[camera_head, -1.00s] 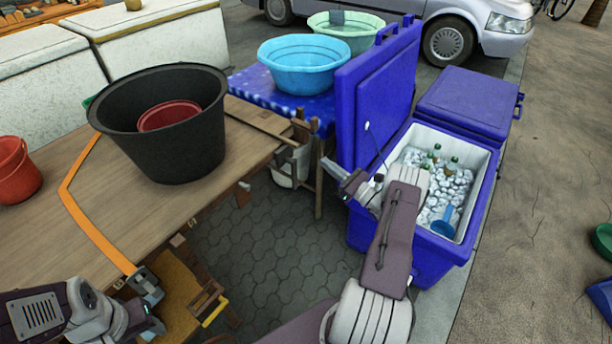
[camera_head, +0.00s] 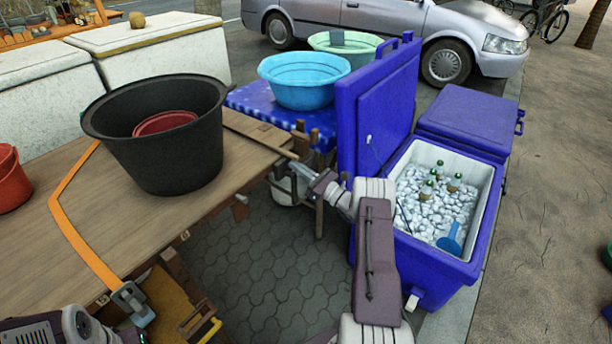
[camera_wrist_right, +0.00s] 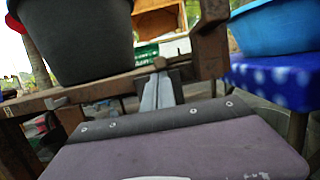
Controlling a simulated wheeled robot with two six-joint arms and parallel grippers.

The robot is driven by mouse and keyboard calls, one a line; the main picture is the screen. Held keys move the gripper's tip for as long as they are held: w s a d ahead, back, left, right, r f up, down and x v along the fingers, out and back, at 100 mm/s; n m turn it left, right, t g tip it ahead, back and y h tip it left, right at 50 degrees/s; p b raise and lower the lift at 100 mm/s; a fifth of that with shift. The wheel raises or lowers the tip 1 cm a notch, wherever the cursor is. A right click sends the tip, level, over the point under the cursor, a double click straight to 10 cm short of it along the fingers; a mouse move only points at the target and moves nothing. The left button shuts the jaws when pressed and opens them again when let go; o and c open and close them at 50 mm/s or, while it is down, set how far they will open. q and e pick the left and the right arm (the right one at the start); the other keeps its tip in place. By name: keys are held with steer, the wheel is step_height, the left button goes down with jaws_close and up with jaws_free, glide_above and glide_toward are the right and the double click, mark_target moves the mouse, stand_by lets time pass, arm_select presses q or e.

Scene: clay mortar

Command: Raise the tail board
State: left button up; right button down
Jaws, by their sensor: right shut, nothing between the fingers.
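A wooden cart bed (camera_head: 75,215) fills the left of the head view. A narrow board edge (camera_head: 262,138) crosses its right end; I take it for the tail board, but its hinges and lower face are hidden. My right gripper (camera_head: 297,170) is shut and empty beside the right end of that edge. In the right wrist view my shut fingers (camera_wrist_right: 158,75) point at the wooden rail (camera_wrist_right: 85,93), close to a post (camera_wrist_right: 211,40); I cannot tell whether they touch.
A black tub (camera_head: 160,150) stands on the bed, with an orange strap (camera_head: 75,235) left of it. A blue cooler (camera_head: 440,270) full of ice, its lid upright, stands right of my right arm. A blue basin (camera_head: 303,85) is behind. Paving (camera_head: 265,265) below is open.

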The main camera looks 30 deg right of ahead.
steer(key=shift+w+a, duration=0.1)
steer(key=shift+w, duration=0.1)
steer(key=shift+r, duration=0.2)
